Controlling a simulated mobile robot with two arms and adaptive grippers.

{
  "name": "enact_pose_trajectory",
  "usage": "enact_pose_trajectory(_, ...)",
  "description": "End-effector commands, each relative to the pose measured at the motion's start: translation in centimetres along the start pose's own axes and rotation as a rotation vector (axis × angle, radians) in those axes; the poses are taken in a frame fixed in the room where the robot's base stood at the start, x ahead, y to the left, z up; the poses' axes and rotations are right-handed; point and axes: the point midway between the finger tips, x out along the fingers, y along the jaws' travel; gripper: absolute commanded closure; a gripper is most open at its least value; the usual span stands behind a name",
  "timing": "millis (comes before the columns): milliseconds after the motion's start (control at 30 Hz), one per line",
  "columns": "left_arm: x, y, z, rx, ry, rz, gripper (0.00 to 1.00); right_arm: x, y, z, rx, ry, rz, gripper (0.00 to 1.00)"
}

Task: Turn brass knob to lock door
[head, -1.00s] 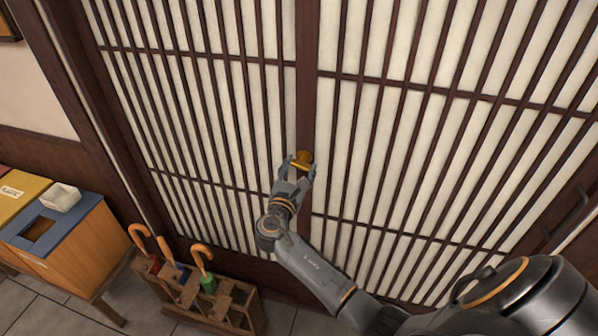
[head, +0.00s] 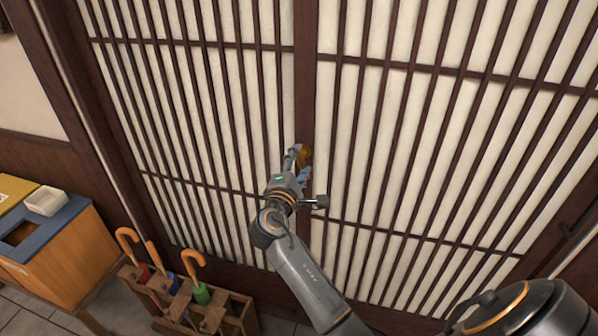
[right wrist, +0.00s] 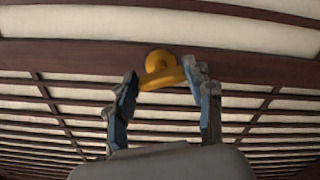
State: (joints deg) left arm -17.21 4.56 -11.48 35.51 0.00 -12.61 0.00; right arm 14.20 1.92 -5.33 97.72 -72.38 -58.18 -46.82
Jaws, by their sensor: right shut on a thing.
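The brass knob (head: 305,155) sits on the dark wooden stile between the two slatted door panels (head: 306,85). My right gripper (head: 298,165) is at the knob, its fingers closed around it. In the right wrist view the knob (right wrist: 162,70) shows as a round base with a bar-shaped grip, and my right gripper (right wrist: 163,85) has a finger against each end of the bar. The bar looks slightly tilted there. In the head view the fingers partly hide the knob. My left gripper is not in view.
An umbrella stand (head: 235,312) with several wooden-handled umbrellas stands below left of the door. A wooden bin cabinet (head: 60,262) with a blue top and a small white container (head: 46,202) is at the far left. Grey floor tiles show at the lower left.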

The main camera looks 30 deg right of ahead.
Motion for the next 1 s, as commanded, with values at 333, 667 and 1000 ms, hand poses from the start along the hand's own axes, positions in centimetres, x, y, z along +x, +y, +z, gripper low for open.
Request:
enact_pose_trajectory(333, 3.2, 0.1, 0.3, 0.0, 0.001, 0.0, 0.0, 0.0, -0.5, -0.2, 0.256, 0.001, -0.002, 0.79)
enact_pose_trajectory(667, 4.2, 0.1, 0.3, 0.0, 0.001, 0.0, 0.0, 0.0, -0.3, -0.1, 0.368, 0.0, -0.002, 0.79)
enact_pose_trajectory(1000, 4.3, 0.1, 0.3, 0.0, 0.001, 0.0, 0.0, 0.0, -0.3, -0.1, 0.386, 0.0, -0.003, 0.79)
